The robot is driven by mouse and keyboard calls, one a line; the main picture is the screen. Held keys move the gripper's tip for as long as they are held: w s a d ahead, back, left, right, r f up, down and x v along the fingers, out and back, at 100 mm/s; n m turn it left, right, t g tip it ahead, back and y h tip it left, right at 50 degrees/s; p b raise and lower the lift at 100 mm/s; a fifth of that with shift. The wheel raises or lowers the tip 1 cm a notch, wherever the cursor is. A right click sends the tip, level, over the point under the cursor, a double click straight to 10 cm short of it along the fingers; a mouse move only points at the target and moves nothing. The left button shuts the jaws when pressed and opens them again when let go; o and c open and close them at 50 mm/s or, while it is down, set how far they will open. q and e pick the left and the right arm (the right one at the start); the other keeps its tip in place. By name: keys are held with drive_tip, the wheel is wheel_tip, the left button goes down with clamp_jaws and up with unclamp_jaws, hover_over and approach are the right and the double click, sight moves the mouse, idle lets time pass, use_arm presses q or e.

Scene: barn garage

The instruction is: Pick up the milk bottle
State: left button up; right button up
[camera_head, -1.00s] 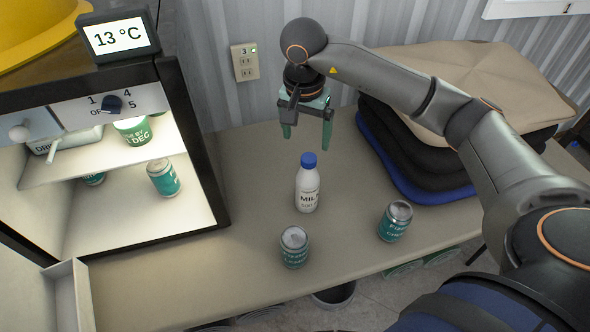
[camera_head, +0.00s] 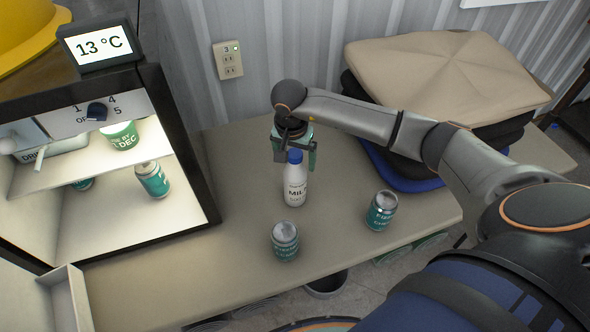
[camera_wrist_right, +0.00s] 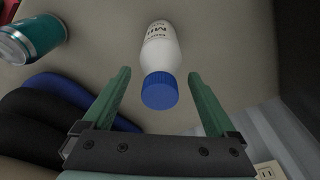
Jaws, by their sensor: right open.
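The milk bottle (camera_head: 295,188) is white with a blue cap and stands upright on the table. In the right wrist view the milk bottle (camera_wrist_right: 160,52) shows beyond and between the fingertips, its cap toward the gripper. My right gripper (camera_head: 294,160) is open, with green fingers, just behind the bottle at about cap height. In the right wrist view the gripper (camera_wrist_right: 158,80) has a finger on each side of the cap, with clear gaps. The bottle is not gripped. My left gripper is not in view.
Two green-labelled cans stand on the table, one in front of the bottle (camera_head: 285,241) and one to its right (camera_head: 381,210). A lit open fridge (camera_head: 205,190) stands at left. Stacked cushions (camera_head: 440,75) lie at the back right. A wall socket (camera_head: 228,60) is behind.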

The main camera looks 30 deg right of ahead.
drive_tip(key=shift+f, duration=0.2)
clamp_jaws()
idle(0.6)
drive_tip(key=shift+r, duration=0.1)
